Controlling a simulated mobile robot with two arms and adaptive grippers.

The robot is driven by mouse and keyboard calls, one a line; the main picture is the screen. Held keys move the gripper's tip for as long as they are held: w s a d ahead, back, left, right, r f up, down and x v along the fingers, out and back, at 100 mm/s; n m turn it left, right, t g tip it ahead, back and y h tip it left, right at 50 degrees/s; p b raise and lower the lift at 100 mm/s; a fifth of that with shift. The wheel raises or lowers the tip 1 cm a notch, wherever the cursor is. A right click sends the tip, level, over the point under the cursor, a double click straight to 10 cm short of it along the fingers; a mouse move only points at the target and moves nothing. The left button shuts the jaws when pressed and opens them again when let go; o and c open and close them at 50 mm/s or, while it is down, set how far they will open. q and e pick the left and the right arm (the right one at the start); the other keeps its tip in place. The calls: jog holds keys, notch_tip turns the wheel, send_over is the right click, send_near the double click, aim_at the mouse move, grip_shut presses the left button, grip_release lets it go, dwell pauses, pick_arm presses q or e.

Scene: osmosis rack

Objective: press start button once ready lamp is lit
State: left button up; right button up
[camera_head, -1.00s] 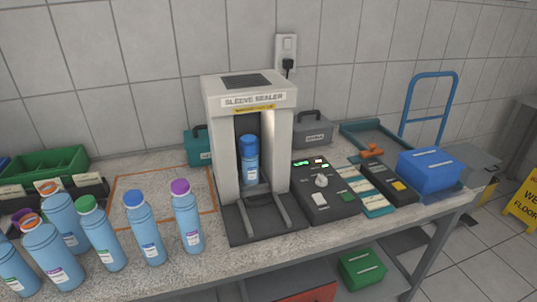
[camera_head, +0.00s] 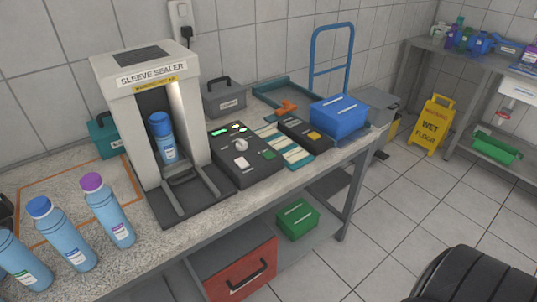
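The sleeve sealer (camera_head: 187,120), a pale arch with a dark base, stands on the speckled bench. A blue bottle with a blue cap (camera_head: 165,140) stands upright inside it. The black control box (camera_head: 246,170) sits to its right. Its top has a pale knob (camera_head: 241,145), a green button (camera_head: 268,154) and a white button (camera_head: 243,163). A lit green indicator (camera_head: 221,131) and another bright indicator (camera_head: 239,127) show along its back edge; their labels are too small to read, so I cannot tell which is the ready lamp. Neither gripper is in view.
Blue bottles, one purple-capped (camera_head: 109,211), stand at the bench's left. Sample strips (camera_head: 284,147), a second black box (camera_head: 305,134) and a blue bin (camera_head: 338,115) lie right of the control box. A yellow wet-floor sign (camera_head: 432,124) stands on the open floor at right.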

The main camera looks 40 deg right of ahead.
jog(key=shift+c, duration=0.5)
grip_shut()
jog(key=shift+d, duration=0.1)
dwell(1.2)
